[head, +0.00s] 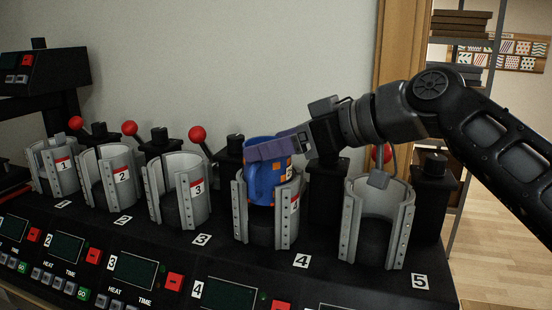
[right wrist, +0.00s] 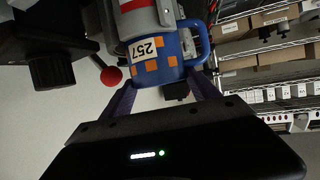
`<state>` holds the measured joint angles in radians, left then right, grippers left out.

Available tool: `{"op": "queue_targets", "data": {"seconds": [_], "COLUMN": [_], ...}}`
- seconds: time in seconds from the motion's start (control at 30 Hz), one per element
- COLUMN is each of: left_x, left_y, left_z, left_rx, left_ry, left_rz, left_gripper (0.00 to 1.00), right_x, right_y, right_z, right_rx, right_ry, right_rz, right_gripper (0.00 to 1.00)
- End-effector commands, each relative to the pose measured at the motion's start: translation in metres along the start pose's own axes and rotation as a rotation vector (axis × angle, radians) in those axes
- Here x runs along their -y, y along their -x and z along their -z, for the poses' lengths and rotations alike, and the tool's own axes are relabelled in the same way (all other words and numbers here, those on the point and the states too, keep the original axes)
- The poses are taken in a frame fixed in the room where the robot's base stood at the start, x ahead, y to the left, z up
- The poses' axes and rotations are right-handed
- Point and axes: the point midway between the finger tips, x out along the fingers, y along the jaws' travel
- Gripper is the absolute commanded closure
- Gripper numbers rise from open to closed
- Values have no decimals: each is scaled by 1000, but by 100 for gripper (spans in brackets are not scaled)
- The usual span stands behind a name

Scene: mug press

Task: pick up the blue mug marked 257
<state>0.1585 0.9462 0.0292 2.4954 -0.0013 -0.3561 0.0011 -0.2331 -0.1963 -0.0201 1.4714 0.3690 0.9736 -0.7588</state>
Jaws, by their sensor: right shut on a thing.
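The blue mug (head: 262,184) with orange squares sits in mug press 4 (head: 240,215), its upper part showing above the metal clamp walls. In the right wrist view the mug (right wrist: 172,68) shows its label 257 (right wrist: 144,48) and its blue handle. My right gripper (head: 270,150) is shut on the mug near its rim, with its purple fingers on either side of it. In the right wrist view the fingers (right wrist: 162,98) reach to both sides of the mug. The lower part of the mug is hidden inside the press. My left gripper is not in view.
Presses 1 (head: 60,168), 2 (head: 108,178) and 3 (head: 178,190) stand to the left, with red-knobbed levers behind them. Press 5 (head: 378,225) stands empty to the right, under my right arm. Control panels (head: 135,275) line the front. A wall is close behind.

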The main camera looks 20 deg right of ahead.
Motion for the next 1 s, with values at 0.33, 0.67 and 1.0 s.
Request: {"op": "queue_targets", "data": {"seconds": [0.33, 0.67, 1.0], "left_x": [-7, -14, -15], "left_y": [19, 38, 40], "left_z": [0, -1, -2], "left_rx": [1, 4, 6], "left_ry": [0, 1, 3], "left_rz": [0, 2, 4], "left_gripper": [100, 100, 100], "right_x": [0, 0, 0], "right_y": [28, 50, 54], "right_z": [71, 122, 130], "right_rx": [-4, -2, -1], "right_ry": [2, 0, 0], "right_rz": [1, 1, 1], "right_gripper": [100, 100, 100]}}
